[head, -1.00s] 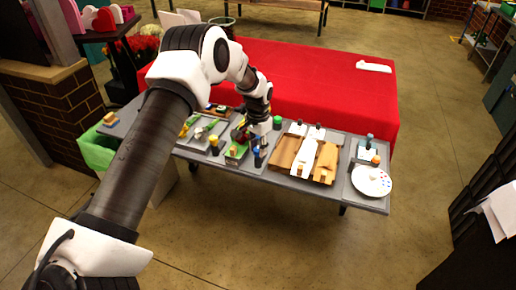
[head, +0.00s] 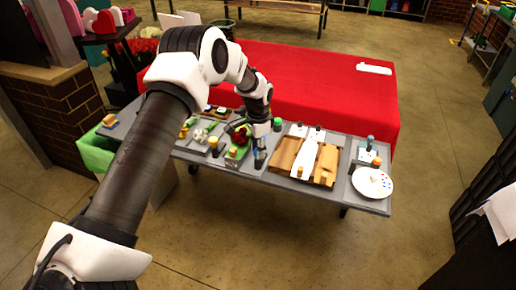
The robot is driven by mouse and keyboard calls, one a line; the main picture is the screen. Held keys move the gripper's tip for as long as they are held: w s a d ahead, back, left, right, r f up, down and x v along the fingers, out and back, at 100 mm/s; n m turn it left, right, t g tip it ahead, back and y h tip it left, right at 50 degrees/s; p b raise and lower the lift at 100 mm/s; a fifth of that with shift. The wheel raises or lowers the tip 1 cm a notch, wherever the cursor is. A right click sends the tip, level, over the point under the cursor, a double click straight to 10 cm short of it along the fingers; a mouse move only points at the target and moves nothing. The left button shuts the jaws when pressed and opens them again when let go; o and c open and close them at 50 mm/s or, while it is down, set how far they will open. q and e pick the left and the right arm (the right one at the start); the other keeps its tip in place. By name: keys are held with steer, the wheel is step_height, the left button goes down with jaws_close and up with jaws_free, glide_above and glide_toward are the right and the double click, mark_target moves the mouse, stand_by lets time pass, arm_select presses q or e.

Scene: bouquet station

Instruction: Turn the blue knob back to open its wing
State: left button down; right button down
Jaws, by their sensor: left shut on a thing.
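The blue knob (head: 260,163) stands near the front edge of the grey table, mostly covered by my left gripper (head: 260,152). The gripper points down and is shut on the knob. Just left of it is a small green holder (head: 234,158) with something dark red in it. The wing that belongs to the knob is too small and too hidden to tell apart. My right gripper is not in view.
A grey table (head: 345,195) holds a wooden tray (head: 283,152) with white and tan pieces, a white round palette (head: 372,182), and a green-topped jar (head: 277,124) close behind the gripper. A red-covered table (head: 330,90) stands behind.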

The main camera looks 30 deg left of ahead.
arm_select(q)
steer(key=c, duration=0.8)
jaws_free()
step_height(320, 180, up, 12)
steer(key=shift+f, duration=0.1)
